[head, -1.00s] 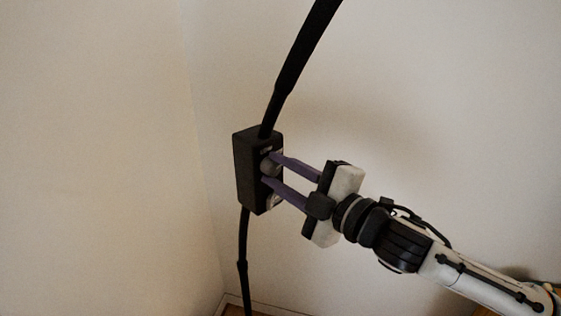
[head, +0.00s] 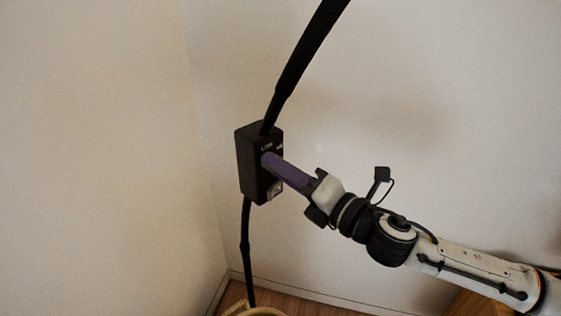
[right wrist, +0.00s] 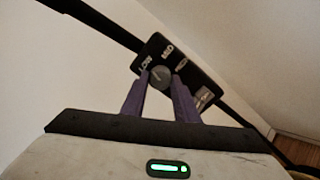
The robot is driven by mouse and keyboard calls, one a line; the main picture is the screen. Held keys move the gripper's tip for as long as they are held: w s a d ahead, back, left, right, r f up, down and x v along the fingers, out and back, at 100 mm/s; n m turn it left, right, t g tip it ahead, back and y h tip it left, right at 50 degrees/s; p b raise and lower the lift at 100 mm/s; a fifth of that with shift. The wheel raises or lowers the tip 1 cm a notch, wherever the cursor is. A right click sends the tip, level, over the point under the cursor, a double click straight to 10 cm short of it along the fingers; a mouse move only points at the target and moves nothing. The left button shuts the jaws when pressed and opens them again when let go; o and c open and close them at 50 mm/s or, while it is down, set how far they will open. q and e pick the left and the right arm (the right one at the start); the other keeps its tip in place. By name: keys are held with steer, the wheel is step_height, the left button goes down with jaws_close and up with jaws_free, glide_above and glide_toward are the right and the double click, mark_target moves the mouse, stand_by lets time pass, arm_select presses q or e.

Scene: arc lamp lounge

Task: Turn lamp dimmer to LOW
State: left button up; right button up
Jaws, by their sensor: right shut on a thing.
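The lamp dimmer is a black box (head: 250,178) on the lamp's dark pole, left of centre in the head view. In the right wrist view the box (right wrist: 194,82) carries a round grey knob (right wrist: 160,76), with white labels LOW (right wrist: 146,63), MID (right wrist: 168,50) and a third, hard to read, around it. My right gripper (head: 268,160) has its purple fingers at the box face; in the right wrist view the fingers (right wrist: 159,84) are shut on the knob from both sides. In the head view the knob is hidden behind the fingers. The left gripper is not in view.
The lamp's black pole (head: 300,62) rises from the box up to the right, and a thinner part (head: 246,250) drops below it. Pale walls meet in a corner behind. A round light-coloured rim (head: 258,311) shows at the bottom edge above a wooden floor.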

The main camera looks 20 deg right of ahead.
steer(key=shift+n+p, duration=0.55)
steer(key=shift+n, duration=0.75)
steer(key=o, duration=1.1)
steer(key=shift+c, duration=0.2)
steer(key=b+v, duration=0.4)
steer(key=v, duration=0.6)
steer(key=shift+d, duration=0.1)
